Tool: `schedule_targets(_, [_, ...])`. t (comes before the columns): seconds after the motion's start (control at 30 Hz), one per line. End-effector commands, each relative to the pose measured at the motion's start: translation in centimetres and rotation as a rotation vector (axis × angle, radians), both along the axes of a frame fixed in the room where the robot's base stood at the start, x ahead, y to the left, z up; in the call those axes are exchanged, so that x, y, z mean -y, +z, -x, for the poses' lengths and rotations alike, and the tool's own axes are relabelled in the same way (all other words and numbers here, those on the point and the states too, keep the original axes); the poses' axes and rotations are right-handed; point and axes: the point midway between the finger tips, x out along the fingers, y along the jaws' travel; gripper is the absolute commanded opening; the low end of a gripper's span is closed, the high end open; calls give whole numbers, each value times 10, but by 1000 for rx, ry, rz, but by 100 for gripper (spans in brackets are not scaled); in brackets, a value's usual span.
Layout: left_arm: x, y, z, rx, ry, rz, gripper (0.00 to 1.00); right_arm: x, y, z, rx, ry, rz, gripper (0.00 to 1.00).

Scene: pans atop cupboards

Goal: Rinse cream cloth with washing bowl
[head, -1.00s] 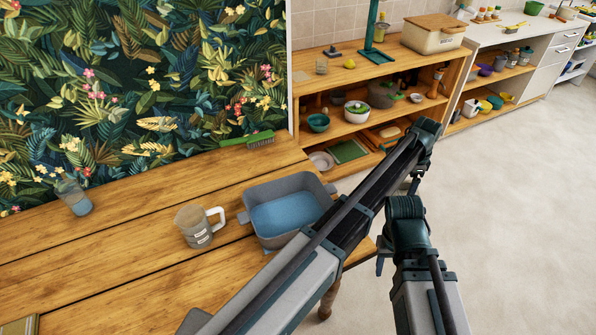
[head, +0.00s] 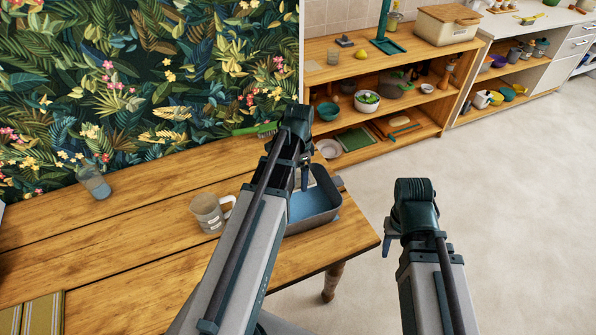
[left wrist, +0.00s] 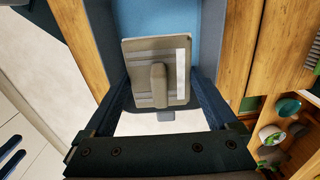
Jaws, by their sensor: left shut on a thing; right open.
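The grey washing bowl (head: 325,208) with blue water stands near the right end of the wooden table; my left arm covers part of it. My left gripper (head: 304,180) is over the bowl. In the left wrist view my left gripper (left wrist: 157,95) is shut on the cream cloth (left wrist: 135,57), a pale square with a raised ridge in the middle and a lighter stripe. The bowl's water (left wrist: 165,15) shows behind it; whether the cloth touches the water I cannot tell. My right gripper (head: 388,240) is open and empty beside the table, over the floor.
A jug with a white handle (head: 209,214) stands just left of the bowl. A bottle of blue liquid (head: 94,182) and a green brush (head: 255,129) are along the wall. A striped cloth (head: 38,314) lies front left. A shelf unit (head: 400,62) stands behind; the floor at right is clear.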

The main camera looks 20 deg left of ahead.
Motion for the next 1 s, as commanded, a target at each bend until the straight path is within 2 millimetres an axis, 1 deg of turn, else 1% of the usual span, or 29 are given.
schedule_targets(0.07, [-3, 1, 3, 0, 5, 0, 10, 0, 1, 0, 0, 0, 0, 50])
schedule_targets(0.37, [-3, 0, 2, 0, 5, 0, 10, 0, 0, 0, 0, 0, 0, 50])
schedule_targets(0.57, [-2, -4, 2, 0, 5, 0, 10, 0, -4, 0, 0, 0, 0, 50])
schedule_targets(0.77, [-2, -17, 2, 0, 5, 0, 10, 0, -16, 0, 0, 0, 0, 50])
schedule_targets(1.0, [-2, -39, 2, 0, 5, 0, 10, 0, -39, 0, 0, 0, 0, 50])
